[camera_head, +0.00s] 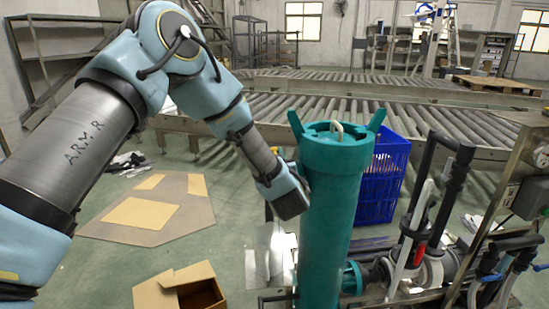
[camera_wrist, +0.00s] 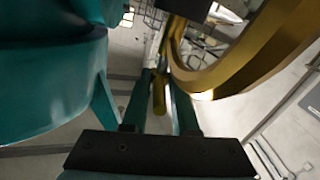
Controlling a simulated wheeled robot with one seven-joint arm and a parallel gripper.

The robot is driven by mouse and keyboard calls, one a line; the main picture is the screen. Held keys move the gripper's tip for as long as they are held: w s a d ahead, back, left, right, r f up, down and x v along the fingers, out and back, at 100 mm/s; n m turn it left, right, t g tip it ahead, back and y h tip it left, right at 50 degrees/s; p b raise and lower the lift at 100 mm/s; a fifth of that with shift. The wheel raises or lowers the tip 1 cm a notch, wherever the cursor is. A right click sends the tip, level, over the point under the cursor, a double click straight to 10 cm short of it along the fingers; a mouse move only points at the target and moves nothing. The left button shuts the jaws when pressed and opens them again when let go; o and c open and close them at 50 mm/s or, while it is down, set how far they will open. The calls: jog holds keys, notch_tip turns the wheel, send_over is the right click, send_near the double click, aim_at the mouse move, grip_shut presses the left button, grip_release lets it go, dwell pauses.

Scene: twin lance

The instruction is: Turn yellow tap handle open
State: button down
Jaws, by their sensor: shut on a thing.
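In the wrist view, the yellow tap handle (camera_wrist: 159,97) is a short yellow bar between the two teal fingers of my gripper (camera_wrist: 160,76). The fingers are shut on it. Its far end and what it joins are hard to make out. In the head view, my arm reaches down to the left side of the tall teal cylinder (camera_head: 335,190), and the cylinder hides my fingers and the handle. The same teal body (camera_wrist: 45,80) fills the left of the wrist view, close beside my gripper.
A large yellow curved part (camera_wrist: 245,55) arches close on the right in the wrist view. In the head view, a blue crate (camera_head: 383,180) stands behind the cylinder, pipes and valves (camera_head: 420,240) stand to the right, and an open cardboard box (camera_head: 180,290) lies on the floor.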

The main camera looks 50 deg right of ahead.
jog(key=shift+s+d+r, duration=0.15)
jog(key=shift+r, duration=0.05)
jog(key=c, duration=1.2)
grip_release()
jog(key=o, duration=0.4)
jog(key=shift+f, duration=0.1)
jog(key=shift+c, duration=0.2)
jog(key=b+v, duration=0.2)
jog(key=v, duration=0.8)
jog(key=shift+s+a, duration=0.2)
jog(key=shift+a, duration=0.15)
